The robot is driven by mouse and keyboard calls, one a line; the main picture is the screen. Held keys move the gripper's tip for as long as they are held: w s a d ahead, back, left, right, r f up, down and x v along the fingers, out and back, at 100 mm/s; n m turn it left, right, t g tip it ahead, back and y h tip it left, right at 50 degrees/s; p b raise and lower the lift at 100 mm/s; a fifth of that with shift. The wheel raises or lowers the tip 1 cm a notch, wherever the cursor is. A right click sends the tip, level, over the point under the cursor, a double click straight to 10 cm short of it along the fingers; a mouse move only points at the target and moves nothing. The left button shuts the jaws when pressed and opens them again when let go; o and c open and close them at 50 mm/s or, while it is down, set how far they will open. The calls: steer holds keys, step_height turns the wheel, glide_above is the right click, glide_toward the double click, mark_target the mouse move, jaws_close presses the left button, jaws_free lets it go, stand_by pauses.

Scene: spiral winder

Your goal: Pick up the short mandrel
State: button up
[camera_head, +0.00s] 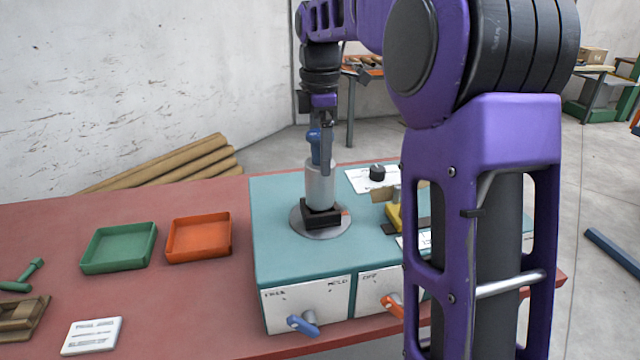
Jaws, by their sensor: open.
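A light grey cylinder (320,189) with a blue top (314,141) stands upright in a black square holder (321,213). I take it to be the short mandrel, though no label shows on it. The holder sits on a round grey plate (300,224) on top of the teal machine (275,262). My gripper (322,163) points straight down at the cylinder's upper part and is open. One dark finger shows alongside the right of the blue top and overlaps the cylinder in the picture. The other finger is hidden, and I cannot tell whether the fingers touch the cylinder.
A blue lever (303,326) and an orange lever (393,306) stick out of the machine's front. A black knob (377,173) and yellow block (394,216) are to the right. Green (119,268) and orange (198,258) trays lie left. My arm link hides the machine's right side.

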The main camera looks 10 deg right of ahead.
steer(key=shift+f, duration=0.25)
steer(key=shift+r, duration=0.1)
jaws_close()
